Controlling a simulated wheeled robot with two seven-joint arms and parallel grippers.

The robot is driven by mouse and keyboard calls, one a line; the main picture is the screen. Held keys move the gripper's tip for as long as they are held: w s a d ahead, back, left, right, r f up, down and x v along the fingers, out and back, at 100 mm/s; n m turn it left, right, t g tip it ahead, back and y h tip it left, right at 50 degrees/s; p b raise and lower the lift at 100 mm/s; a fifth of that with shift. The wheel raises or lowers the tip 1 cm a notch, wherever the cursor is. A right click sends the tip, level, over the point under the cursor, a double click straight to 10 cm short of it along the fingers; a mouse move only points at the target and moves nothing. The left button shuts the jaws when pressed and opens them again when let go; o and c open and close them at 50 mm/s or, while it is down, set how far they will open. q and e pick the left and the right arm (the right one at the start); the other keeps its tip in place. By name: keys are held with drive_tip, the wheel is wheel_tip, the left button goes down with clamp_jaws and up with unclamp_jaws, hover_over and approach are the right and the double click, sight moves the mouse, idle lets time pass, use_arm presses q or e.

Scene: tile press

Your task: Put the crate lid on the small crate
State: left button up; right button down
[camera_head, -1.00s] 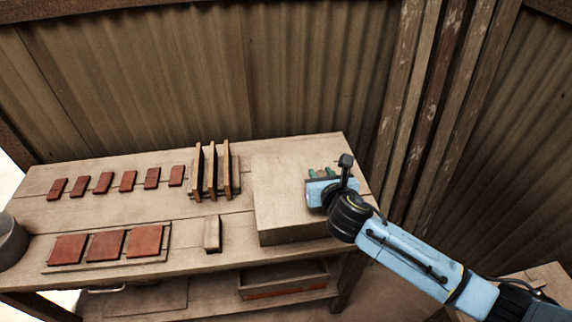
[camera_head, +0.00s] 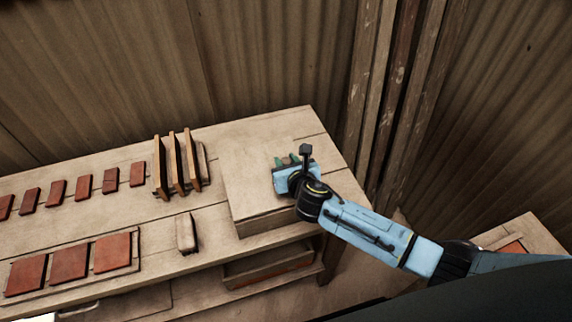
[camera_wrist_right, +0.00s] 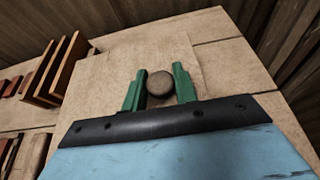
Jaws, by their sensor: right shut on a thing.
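The crate lid (camera_head: 245,180) is a pale, square wooden piece with a low front side, at the right end of the bench. Its round brown knob (camera_wrist_right: 160,84) shows in the right wrist view. My right gripper (camera_head: 290,161) is over the lid, its green fingers on either side of the knob and shut on it. The lid appears flat and low; I cannot tell whether it is clear of what lies under it. I cannot say for sure which thing is the small crate. My left gripper is not in view.
Upright wooden boards (camera_head: 176,163) stand in a rack left of the lid. A small block (camera_head: 187,234) lies in front. Red tiles (camera_head: 69,263) lie at left. An open box (camera_head: 268,268) is on the lower shelf. A side table (camera_head: 535,232) holds something reddish.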

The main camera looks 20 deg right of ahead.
drive_tip(key=shift+f, duration=0.3)
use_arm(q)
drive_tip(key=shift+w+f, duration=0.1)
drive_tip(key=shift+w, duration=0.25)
use_arm(e)
drive_tip(key=shift+f, duration=0.2)
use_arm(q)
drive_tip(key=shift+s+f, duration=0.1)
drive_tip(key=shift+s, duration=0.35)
use_arm(e)
drive_tip(key=c, duration=1.1)
unclamp_jaws()
drive_tip(key=shift+r, duration=0.1)
drive_tip(key=shift+s+r, duration=0.15)
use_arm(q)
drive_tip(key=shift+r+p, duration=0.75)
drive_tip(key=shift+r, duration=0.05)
use_arm(e)
drive_tip(key=v, duration=1.1)
drive_tip(key=shift+s+r, duration=0.2)
drive_tip(key=shift+s, duration=0.1)
